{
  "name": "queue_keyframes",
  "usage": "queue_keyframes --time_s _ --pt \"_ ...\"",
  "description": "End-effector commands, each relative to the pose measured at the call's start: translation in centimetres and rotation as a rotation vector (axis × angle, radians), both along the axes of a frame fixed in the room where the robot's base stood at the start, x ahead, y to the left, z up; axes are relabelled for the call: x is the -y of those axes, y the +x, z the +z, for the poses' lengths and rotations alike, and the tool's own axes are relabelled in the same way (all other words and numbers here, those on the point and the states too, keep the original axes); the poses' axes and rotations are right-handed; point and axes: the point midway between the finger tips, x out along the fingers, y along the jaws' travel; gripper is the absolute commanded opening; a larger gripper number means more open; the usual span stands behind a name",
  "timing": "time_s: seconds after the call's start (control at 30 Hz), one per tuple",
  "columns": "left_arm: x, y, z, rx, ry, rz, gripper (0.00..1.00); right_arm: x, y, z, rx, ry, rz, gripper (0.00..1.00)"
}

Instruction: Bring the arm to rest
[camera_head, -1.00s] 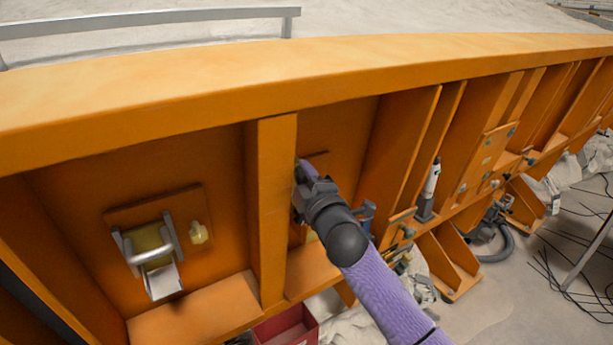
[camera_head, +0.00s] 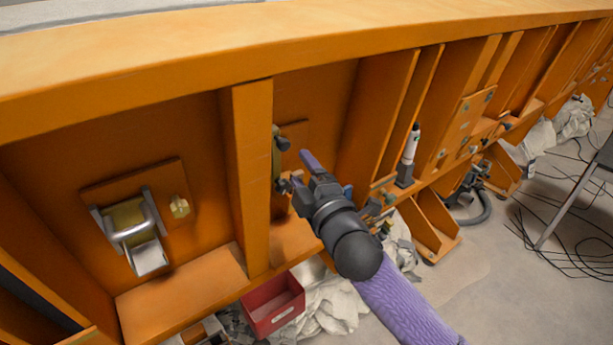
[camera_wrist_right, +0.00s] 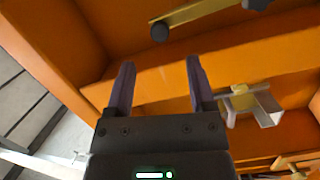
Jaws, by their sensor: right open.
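My right gripper (camera_head: 297,172) is in front of the second bay of the orange frame (camera_head: 252,180), just right of an upright rib. Its two dark purplish fingers are apart with nothing between them. In the right wrist view the open fingers (camera_wrist_right: 160,68) point toward orange plates, and the gap is empty. A dark, greenish fitting with knobs (camera_head: 278,158) is beside the fingertips in the head view; the gripper looks clear of it. My purple-sleeved right arm (camera_head: 405,312) comes in from the bottom right. My left gripper does not show.
A metal roll holder (camera_head: 132,235) and small yellow fitting (camera_head: 180,207) are in the left bay. A red bin (camera_head: 272,305) sits below. A white-and-black tool (camera_head: 410,150) stands right of the gripper. Cables (camera_head: 570,225) lie on the floor at right, with clear floor before them.

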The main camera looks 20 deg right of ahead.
Motion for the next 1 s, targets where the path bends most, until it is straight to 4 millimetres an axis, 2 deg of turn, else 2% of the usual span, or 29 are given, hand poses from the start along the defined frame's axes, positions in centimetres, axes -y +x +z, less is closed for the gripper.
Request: queue_keyframes --time_s 0.07,0.17,0.57,0.63,0.67,0.73,0.77,0.8,0.83,0.87,0.9,0.97,1.0 --pt "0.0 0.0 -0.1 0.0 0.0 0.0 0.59 0.0 -1.1 -0.3 -0.001 0.0 0.0 0.69" --pt "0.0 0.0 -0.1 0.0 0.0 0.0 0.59 0.0 -1.7 -0.3 0.0 0.0 0.0 0.69" --pt "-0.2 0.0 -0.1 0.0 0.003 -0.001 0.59 0.0 -1.7 -0.3 -0.001 0.001 -0.001 0.69" --pt "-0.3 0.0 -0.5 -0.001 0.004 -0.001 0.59 0.2 -1.5 -2.0 -0.033 0.019 -0.003 0.69" --pt "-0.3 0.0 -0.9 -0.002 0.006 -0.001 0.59 0.3 -1.4 -3.5 -0.062 0.037 -0.007 0.69" --pt "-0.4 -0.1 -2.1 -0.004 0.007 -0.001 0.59 0.8 -1.3 -9.2 -0.176 0.106 -0.021 0.69" --pt "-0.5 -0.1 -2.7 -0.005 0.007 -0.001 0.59 1.0 -1.4 -12.3 -0.235 0.145 -0.031 0.69" --pt "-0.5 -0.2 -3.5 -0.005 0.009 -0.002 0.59 1.2 -1.9 -16.8 -0.323 0.204 -0.048 0.69" --pt "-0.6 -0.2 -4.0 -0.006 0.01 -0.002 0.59 1.4 -2.5 -20.1 -0.387 0.247 -0.063 0.69" --pt "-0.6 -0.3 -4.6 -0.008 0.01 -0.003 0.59 1.4 -3.3 -23.3 -0.452 0.292 -0.08 0.69" --pt "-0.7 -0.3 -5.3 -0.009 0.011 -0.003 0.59 1.5 -4.6 -27.4 -0.535 0.348 -0.106 0.69" --pt "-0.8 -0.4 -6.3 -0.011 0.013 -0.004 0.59 1.5 -7.1 -33.4 -0.657 0.434 -0.152 0.69" --pt "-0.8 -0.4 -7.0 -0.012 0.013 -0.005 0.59 1.4 -9.2 -37.3 -0.738 0.49 -0.189 0.69"
